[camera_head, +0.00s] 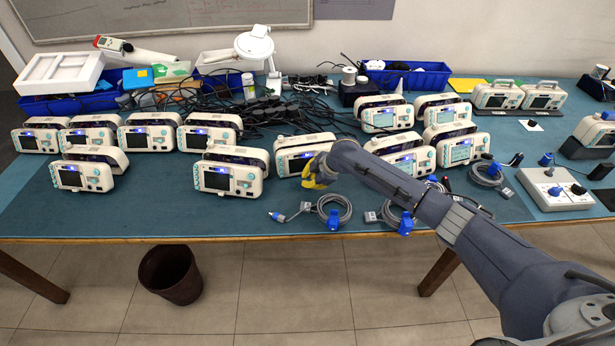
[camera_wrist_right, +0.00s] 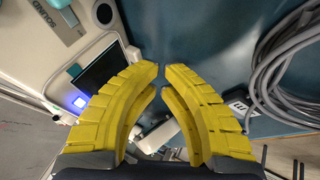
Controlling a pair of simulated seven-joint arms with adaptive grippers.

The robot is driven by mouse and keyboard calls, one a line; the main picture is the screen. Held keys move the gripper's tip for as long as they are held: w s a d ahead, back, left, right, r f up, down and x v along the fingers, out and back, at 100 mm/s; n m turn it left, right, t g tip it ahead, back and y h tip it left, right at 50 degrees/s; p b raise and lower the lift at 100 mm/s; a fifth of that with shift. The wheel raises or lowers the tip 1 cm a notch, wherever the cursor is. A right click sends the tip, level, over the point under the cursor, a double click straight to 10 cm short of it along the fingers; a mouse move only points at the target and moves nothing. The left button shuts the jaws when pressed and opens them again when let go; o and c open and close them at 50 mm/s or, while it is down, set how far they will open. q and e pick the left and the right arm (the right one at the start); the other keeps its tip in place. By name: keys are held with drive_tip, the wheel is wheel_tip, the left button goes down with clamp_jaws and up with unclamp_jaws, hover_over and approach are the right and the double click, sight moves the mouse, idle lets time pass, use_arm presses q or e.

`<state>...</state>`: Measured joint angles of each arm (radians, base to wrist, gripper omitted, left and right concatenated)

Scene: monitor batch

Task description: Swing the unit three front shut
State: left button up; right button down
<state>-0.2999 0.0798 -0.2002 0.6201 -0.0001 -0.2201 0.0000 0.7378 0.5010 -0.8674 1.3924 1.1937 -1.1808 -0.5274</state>
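Several white patient monitors stand on the blue table, and I cannot read which one is unit three. The monitor (camera_head: 287,161) beside my right gripper has a dark screen and a dark gap behind its front, so its front seems to stand ajar. It also shows at the upper left of the right wrist view (camera_wrist_right: 108,42), with a lit blue spot. My right gripper (camera_head: 314,178) has yellow fingers at this monitor's right front edge. In the right wrist view its fingertips (camera_wrist_right: 162,70) are nearly together with nothing between them. Contact with the monitor cannot be told. My left gripper is out of view.
Another monitor (camera_head: 230,172) stands to the left and one (camera_head: 409,156) to the right, behind my right arm. Coiled grey cables (camera_head: 334,212) with blue plugs lie in front. A white control box (camera_head: 555,188) is at the right. The front left table strip is clear.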

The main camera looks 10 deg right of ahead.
drive_tip(key=shift+w+f, duration=0.15)
drive_tip(key=shift+w, duration=0.75)
drive_tip(key=shift+w, duration=0.1)
